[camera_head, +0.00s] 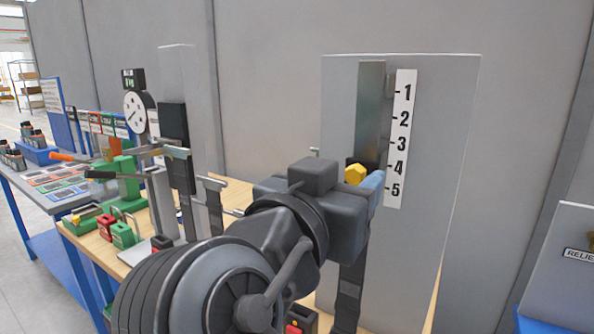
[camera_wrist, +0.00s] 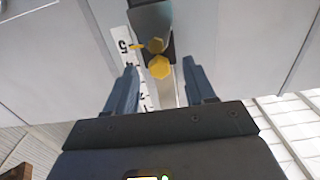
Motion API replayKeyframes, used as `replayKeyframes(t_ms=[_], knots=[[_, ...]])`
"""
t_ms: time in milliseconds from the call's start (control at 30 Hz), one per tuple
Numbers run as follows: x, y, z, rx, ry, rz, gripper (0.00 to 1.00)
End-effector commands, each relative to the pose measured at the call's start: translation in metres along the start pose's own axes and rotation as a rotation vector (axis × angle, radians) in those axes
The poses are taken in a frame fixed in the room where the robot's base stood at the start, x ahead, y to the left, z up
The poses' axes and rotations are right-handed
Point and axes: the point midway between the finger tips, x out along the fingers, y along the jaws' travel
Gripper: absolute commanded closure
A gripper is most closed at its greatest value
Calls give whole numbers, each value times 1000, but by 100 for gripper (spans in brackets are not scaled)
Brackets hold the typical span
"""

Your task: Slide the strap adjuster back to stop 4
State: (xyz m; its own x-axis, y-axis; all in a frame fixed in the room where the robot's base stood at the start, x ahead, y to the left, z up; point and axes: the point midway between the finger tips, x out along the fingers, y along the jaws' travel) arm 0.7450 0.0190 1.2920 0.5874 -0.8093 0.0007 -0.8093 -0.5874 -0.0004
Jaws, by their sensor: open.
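The strap adjuster's yellow knob (camera_head: 354,174) sits low on the dark vertical rail (camera_head: 370,105), about level with 4 to 5 in the head view. The white scale (camera_head: 403,110) with numbers 1 to 5 runs beside the rail. In the wrist view the yellow knob (camera_wrist: 159,67) lies between the fingers, and a yellow pointer (camera_wrist: 137,46) is beside the 5. My gripper (camera_head: 371,184) is open at the knob. Its two blue fingers (camera_wrist: 159,63) stand apart on either side, with gaps to the knob. My wrist hides part of the rail in the head view.
The rail is mounted on a grey upright panel (camera_head: 445,120). To the left, a wooden-topped bench (camera_head: 95,248) carries a green lever fixture (camera_head: 122,180), a round dial (camera_head: 135,112) and small red and green blocks. Another panel (camera_head: 570,270) stands at the right edge.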

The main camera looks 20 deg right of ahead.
Motion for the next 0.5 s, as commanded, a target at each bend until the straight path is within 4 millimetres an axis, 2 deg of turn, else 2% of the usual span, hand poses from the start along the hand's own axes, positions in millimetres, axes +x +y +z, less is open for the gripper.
replayKeyframes(t_ms=[100, 367, 500], knots=[[6, 0, 0, 0, -1, 0, 46], [7, 0, 1, 0, -1, 0, 47], [6, 0, 1, 0, -1, 0, 60]])
